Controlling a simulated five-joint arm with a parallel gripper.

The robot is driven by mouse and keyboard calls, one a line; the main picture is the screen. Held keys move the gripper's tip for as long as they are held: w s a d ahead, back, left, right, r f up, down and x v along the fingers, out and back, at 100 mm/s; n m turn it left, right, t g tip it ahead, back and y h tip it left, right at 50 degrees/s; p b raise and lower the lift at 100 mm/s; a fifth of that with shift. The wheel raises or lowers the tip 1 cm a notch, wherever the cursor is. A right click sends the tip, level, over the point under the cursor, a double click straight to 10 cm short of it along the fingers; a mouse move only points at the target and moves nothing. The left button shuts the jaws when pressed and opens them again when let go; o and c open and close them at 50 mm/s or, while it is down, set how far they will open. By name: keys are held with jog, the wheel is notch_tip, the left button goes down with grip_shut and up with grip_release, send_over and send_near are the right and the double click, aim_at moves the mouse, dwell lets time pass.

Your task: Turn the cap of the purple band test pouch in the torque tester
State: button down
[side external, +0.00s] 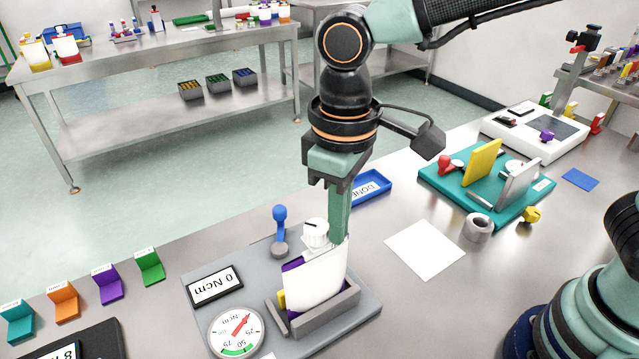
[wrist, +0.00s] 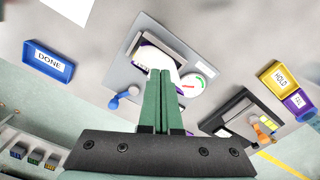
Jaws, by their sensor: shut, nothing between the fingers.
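The test pouch (side external: 316,275) is white with a purple band and stands upright in the grey holder of the torque tester (side external: 355,308). Its white ribbed cap (side external: 315,232) is on top at the pouch's left side. My gripper (side external: 339,238) points down just right of the cap, its fingers together and empty, with the tips close to the pouch's top edge; I cannot tell if they touch it. In the wrist view my gripper (wrist: 161,75) covers the cap and part of the pouch. The tester's display (side external: 215,286) reads 0 Ncm, above a round dial (side external: 236,331).
A blue-knobbed lever (side external: 280,228) stands behind the cap. A blue DONE tray (side external: 371,187) lies behind my gripper. A white sheet (side external: 425,249) and a grey ring (side external: 478,228) lie to the right, near a teal fixture (side external: 450,187). Coloured stands (side external: 109,284) line the left.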

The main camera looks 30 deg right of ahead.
jog(key=shift+w+a, duration=0.3)
jog(key=shift+w, duration=0.15)
dwell(0.6)
jog(key=shift+a, duration=0.1)
dwell(0.5)
jog(key=shift+s, duration=0.2)
notch_tip(320, 180, up, 6)
jog(key=shift+s, duration=0.2)
dwell(0.7)
notch_tip(320, 180, down, 6)
jog(key=shift+d, duration=0.45)
dwell(0.6)
